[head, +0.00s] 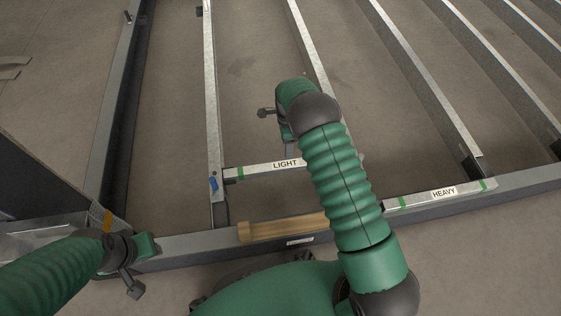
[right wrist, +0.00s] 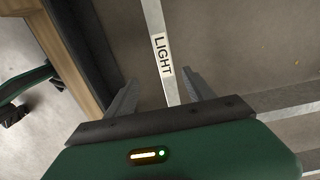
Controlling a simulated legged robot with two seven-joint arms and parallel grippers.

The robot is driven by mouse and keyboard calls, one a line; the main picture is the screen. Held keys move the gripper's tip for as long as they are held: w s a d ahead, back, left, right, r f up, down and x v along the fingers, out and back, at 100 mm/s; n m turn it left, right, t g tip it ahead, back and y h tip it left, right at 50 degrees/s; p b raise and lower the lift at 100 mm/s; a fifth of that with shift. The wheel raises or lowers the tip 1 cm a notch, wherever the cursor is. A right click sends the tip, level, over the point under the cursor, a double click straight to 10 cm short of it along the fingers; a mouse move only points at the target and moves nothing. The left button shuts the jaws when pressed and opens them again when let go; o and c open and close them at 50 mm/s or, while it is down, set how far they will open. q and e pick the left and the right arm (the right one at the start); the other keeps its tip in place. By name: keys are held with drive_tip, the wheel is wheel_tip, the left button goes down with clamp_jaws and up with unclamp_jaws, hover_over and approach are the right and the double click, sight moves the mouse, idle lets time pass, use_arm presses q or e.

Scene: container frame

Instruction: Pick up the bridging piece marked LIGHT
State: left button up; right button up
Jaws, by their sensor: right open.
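The bridging piece marked LIGHT (head: 260,169) is a pale metal bar with a white label and green tape at its left end. It lies across between two frame rails, partly hidden by my right arm. In the right wrist view the LIGHT piece (right wrist: 152,15) runs down between the open fingers of my right gripper (right wrist: 160,80). The fingers straddle its line; I cannot tell the height gap. In the head view the right gripper (head: 287,132) is mostly hidden behind its wrist. My left gripper (head: 135,262) is at lower left, away from the piece; its jaw opening is unclear.
A bar marked HEAVY (head: 420,199) with green tape lies along the front beam at right. A wooden block (head: 280,229) rests at the front beam (head: 185,243), close to the LIGHT piece. Long metal rails (head: 425,85) run away across the floor, with open gaps between them.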

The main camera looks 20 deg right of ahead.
drive_tip(key=f+b, duration=0.2)
drive_tip(key=f, duration=0.1)
drive_tip(key=f+b, duration=0.2)
drive_tip(key=f, duration=0.1)
drive_tip(key=f+b, duration=0.2)
drive_tip(key=f, duration=0.2)
drive_tip(key=shift+w+d, duration=0.1)
drive_tip(key=shift+w, duration=0.3)
wheel_tip(320, 180, down, 7)
drive_tip(key=b, duration=0.4)
drive_tip(key=shift+r+b, duration=0.15)
drive_tip(key=shift+b, duration=0.25)
use_arm(q)
drive_tip(key=s+x, duration=0.2)
drive_tip(key=x, duration=0.7)
drive_tip(key=shift+w+f, duration=0.4)
drive_tip(key=shift+f, duration=0.25)
use_arm(e)
drive_tip(key=shift+r, duration=0.2)
drive_tip(key=shift+c, duration=0.5)
clamp_jaws()
drive_tip(key=shift+w+r, duration=0.1)
